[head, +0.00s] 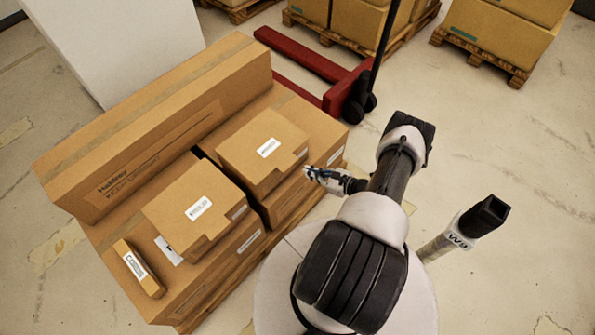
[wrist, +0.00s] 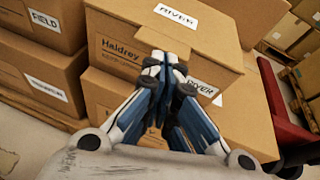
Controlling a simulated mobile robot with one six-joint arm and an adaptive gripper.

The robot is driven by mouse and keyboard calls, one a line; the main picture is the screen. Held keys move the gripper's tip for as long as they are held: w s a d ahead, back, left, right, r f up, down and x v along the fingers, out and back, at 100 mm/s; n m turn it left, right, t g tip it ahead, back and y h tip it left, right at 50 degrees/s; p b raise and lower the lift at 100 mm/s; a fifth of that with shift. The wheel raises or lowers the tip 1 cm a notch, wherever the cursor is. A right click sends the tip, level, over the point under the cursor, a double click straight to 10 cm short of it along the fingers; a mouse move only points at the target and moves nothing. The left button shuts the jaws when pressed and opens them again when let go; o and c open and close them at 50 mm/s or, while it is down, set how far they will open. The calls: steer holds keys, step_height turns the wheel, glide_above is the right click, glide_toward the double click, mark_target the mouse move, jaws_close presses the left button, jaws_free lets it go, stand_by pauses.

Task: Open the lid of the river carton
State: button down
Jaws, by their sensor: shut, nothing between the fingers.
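The river carton (head: 250,160) is a brown box on top of the stacked cartons in the head view, with a white label on its lid (head: 268,147). In the wrist view its lid (wrist: 135,18) reads RIVER and lies flat over the box. The front wall (wrist: 112,57) carries the word Haldrey and a second RIVER label (wrist: 203,87). My gripper (head: 310,174) is at the carton's right front side. In the wrist view my gripper (wrist: 160,62) is shut and empty, its tips in front of the wall just below the lid edge. Contact cannot be told.
Another carton (head: 180,225) sits left of it; its label reads FIELD in the wrist view (wrist: 44,19). A small carton (head: 133,275) lies at the front left. A long carton (head: 150,125) stands behind. A red pallet jack (head: 315,62) is behind; floor on the right is largely open.

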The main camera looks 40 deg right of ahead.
steer(key=s+f+m+h, duration=0.2)
steer(key=s+f+m, duration=0.1)
steer(key=f, duration=0.3)
steer(key=a+b+x, duration=0.1)
steer(key=b+x, duration=0.2)
steer(key=x, duration=0.7)
steer(key=shift+s+d+r+p, duration=0.1)
steer(key=shift+s+r+p, duration=0.1)
steer(key=shift+r, duration=0.95)
steer(key=shift+s+d+r+p, duration=0.1)
steer(key=shift+r+p, duration=0.05)
steer(key=shift+r, duration=0.95)
